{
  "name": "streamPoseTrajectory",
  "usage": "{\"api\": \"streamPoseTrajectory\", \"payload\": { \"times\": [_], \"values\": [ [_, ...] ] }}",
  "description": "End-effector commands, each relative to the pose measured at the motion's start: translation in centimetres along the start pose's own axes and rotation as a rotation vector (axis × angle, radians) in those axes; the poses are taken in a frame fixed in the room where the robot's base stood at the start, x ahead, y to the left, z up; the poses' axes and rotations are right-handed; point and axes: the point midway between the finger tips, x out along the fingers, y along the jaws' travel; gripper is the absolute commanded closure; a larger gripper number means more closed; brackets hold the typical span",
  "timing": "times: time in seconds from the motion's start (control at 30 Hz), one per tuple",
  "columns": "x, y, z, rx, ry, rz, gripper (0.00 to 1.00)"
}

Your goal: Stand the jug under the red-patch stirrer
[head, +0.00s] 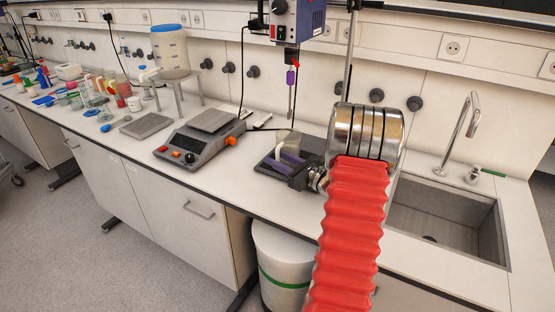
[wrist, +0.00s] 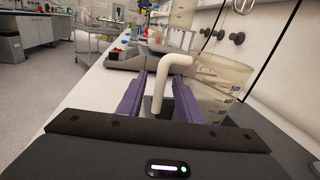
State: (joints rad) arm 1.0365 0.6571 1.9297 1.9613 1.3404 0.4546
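The jug (head: 288,143) is clear with a white handle and stands at the stirrer's dark base plate (head: 265,165). In the wrist view the jug (wrist: 225,85) shows printed volume marks, and its white handle (wrist: 160,92) lies between my purple fingers. My gripper (wrist: 161,78) appears open around the handle, with small gaps on both sides; it also shows in the head view (head: 288,160).
A balance (head: 200,135) with an orange knob stands left of the base plate. Farther left are a grey plate (head: 146,126), a large container on a stand (head: 170,48) and small labware. A sink (head: 445,215) with a tap lies right. The front bench strip is clear.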

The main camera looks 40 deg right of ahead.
Motion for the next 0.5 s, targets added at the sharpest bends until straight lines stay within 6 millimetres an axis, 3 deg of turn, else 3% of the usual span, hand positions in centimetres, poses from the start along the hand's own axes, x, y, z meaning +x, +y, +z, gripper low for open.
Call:
{"api": "streamPoseTrajectory", "payload": {
  "times": [0.3, 0.5],
  "values": [
    [-0.2, 0.0, -0.1, 0.002, 0.002, 0.0, 0.67],
    [-1.8, 0.0, 0.0, 0.001, 0.001, -0.001, 0.67]
  ]
}}
